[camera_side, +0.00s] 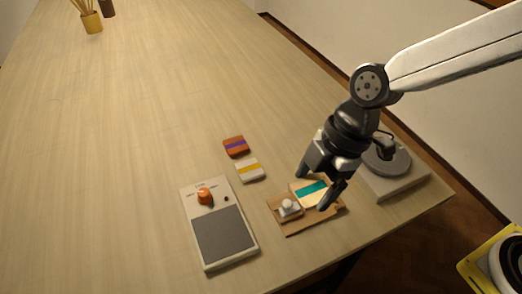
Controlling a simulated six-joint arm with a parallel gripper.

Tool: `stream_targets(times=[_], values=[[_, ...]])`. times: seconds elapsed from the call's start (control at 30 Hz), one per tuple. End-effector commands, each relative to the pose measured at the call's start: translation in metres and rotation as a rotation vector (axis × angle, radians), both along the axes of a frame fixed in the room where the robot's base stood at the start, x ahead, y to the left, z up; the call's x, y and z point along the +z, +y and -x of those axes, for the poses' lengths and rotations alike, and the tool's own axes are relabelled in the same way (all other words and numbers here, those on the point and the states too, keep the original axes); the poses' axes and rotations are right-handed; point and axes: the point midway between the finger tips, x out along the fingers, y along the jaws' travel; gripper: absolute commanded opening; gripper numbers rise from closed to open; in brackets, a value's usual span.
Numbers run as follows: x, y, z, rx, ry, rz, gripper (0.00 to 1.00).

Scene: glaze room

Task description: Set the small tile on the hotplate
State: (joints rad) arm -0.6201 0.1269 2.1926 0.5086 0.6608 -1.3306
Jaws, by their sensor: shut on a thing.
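My gripper (311,192) points down over a wooden board (290,230). Its two fingers are shut on a small cream tile with a teal stripe (307,189), one finger on each side. I cannot tell whether the tile touches the board or is just above it. A flat white device with a dark grey rectangular plate (224,235) and an orange knob lies left of the board. A pale block with a round grey disc (387,160) stands right of my gripper, partly hidden behind it. I cannot tell for sure which of these two is the hotplate.
A small wooden piece with a white knob (289,208) sits on the board beside the tile. A red tile with a purple stripe (236,146) and a white tile with a yellow stripe (250,169) lie further back. The table's left side is clear up to a yellow pot (92,23).

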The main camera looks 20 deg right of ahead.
Motion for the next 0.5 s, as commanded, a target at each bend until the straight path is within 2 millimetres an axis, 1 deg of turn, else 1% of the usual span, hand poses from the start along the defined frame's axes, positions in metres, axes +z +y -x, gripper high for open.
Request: stream_targets(times=[0.03,0.2,0.33,0.5], values=[[0.002,0.01,0.008,0.007,-0.003,-0.002,0.23],[0.007,0.035,0.028,0.006,-0.002,-0.01,0.23],[0.009,0.046,0.038,0.002,-0.002,-0.014,0.23],[0.01,0.052,0.044,0.001,-0.001,-0.017,0.23]])
